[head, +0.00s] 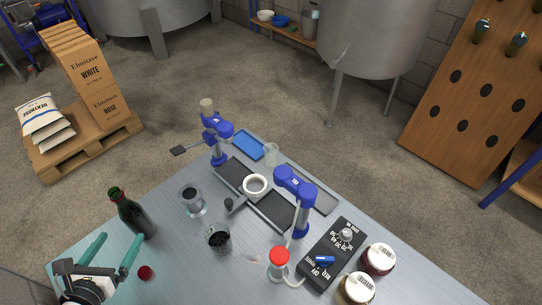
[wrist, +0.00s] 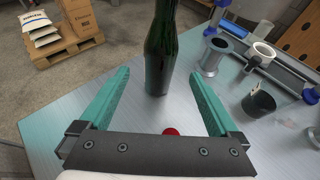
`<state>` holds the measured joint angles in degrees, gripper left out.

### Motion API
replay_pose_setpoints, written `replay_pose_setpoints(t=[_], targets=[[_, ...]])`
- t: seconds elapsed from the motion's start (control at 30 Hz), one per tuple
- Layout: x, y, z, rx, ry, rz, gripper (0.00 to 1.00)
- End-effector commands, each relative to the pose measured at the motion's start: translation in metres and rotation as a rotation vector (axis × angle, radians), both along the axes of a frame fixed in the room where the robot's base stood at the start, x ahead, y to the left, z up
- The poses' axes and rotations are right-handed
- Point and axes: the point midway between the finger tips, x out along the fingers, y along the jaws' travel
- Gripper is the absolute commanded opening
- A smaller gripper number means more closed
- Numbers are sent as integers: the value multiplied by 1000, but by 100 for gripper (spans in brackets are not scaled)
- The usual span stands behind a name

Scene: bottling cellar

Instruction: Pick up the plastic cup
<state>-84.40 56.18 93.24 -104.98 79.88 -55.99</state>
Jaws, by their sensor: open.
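Two cup-like vessels stand on the steel table, and I cannot tell for sure which is the plastic cup. One is a dark tapered cup (head: 218,238), upright near the table's middle; it also shows at the right of the wrist view (wrist: 258,104). The other is a greyish, see-through vessel (head: 190,203) with a wide foot, behind it, also in the wrist view (wrist: 211,60). My gripper (head: 120,237) is open and empty at the left of the table, apart from both. In the wrist view its teal fingers (wrist: 160,73) point towards a dark green bottle (wrist: 160,50).
A small red cap (head: 146,272) lies beside the gripper. A blue-clamped rig with a white ring (head: 256,185) stands behind the cups. A black control box (head: 332,257) and jars (head: 379,259) are at right.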

Motion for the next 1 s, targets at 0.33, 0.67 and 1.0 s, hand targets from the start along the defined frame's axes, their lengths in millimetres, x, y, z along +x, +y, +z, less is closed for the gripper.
replay_pose_setpoints(t=[0.33,0.67,1.0], targets=[[0,0,0,0,0,0,92],[7,19,6,-43,41,83,91],[124,21,130,-1,225,338,91]])
